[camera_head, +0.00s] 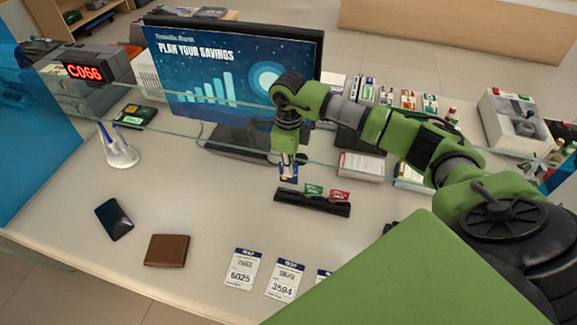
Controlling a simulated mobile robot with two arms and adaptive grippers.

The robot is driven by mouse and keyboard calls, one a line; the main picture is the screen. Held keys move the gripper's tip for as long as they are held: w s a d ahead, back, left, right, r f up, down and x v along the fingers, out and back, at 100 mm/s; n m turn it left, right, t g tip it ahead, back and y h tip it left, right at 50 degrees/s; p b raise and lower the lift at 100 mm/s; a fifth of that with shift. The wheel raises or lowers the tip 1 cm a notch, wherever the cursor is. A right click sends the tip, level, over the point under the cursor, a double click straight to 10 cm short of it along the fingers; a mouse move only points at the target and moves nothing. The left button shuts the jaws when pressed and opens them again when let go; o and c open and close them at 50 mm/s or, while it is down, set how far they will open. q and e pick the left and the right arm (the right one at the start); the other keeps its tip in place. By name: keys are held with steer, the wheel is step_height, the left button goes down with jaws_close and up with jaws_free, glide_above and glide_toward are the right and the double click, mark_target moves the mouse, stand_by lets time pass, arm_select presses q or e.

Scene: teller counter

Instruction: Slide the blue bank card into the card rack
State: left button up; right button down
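The blue bank card (289,174) is upright below my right gripper (287,160), which is shut on its upper part. The card is above the left end of the black card rack (318,206). It looks clear of the rack, though the small gap is hard to judge. A green card (313,190) and a red card (339,195) stand in the middle and right of the rack. My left gripper is not in view.
A monitor (215,75) stands behind a glass screen that crosses the counter. A phone (114,219), a brown wallet (166,250), a pen holder (120,155) and several numbered tickets (242,269) lie around. The counter left of the rack is clear.

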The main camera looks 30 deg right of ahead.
mark_target(289, 182)
steer(key=shift+f+b, duration=0.95)
steer(key=shift+f, duration=0.8)
steer(key=shift+f+b, duration=1.2)
steer(key=shift+f, duration=0.3)
steer(key=c, duration=2.2)
jaws_free()
steer(key=shift+r, duration=0.1)
steer(key=shift+r+p, duration=2.15)
steer(key=shift+r, duration=1.3)
steer(key=shift+f, duration=0.1)
